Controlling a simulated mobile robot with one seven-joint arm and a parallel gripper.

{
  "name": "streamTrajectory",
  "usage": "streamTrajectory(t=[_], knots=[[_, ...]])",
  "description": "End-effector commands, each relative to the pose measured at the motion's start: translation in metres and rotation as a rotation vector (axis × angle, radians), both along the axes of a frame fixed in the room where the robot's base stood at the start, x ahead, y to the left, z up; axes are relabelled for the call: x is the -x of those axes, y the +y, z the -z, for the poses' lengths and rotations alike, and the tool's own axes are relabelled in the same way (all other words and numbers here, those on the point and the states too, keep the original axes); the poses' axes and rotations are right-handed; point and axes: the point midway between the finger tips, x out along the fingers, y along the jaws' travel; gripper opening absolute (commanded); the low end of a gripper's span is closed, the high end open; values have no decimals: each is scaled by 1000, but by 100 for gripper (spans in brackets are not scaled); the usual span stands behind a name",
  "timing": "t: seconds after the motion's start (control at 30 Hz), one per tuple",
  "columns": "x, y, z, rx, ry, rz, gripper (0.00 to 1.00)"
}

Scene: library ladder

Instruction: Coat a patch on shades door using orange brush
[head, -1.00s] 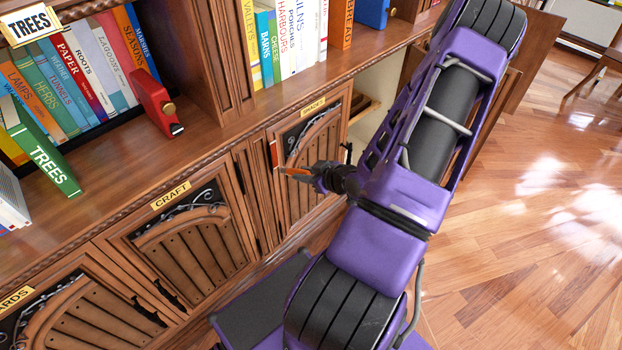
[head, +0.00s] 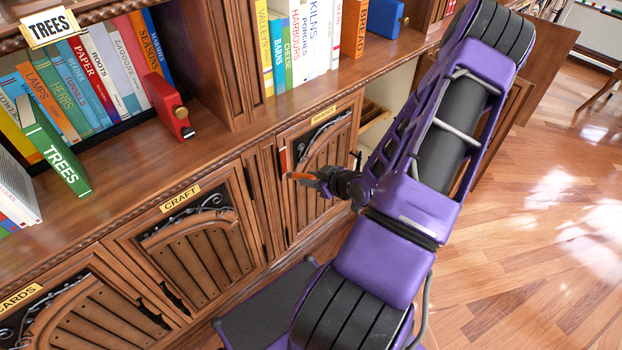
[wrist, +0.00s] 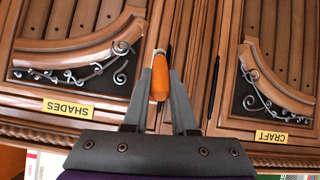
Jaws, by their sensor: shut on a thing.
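The shades door (head: 325,160) is a slatted wooden cabinet door under a yellow SHADES label (head: 323,113); it appears shut. In the wrist view the door (wrist: 75,45) is upside down at left. My gripper (head: 322,178) is shut on the orange brush (head: 301,176), in front of the door's left side. In the wrist view the orange handle (wrist: 160,78) sits between the fingers, pointing toward the woodwork between the two doors. A thin upright orange-red strip (head: 283,161) shows by the brush's end; I cannot tell whether it is paint. Contact is unclear.
The craft door (head: 195,255) is left of the shades door. A ledge with books and a red object (head: 168,106) runs above. An open compartment with a wooden shelf (head: 374,117) is at right. Open wooden floor (head: 540,230) lies to the right.

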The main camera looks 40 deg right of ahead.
Motion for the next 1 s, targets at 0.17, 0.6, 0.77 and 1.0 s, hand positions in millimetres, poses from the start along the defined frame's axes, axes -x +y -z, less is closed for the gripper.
streamTrajectory(t=[0.17, 0.6, 0.77, 1.0], knots=[[-4, 0, 0, 0, 0, 0, 0], [-13, 1, 0, 0, 0, -1, 0], [-12, 1, -3, 1, 0, -1, 0], [-11, 1, -24, 2, 0, -1, 0]])
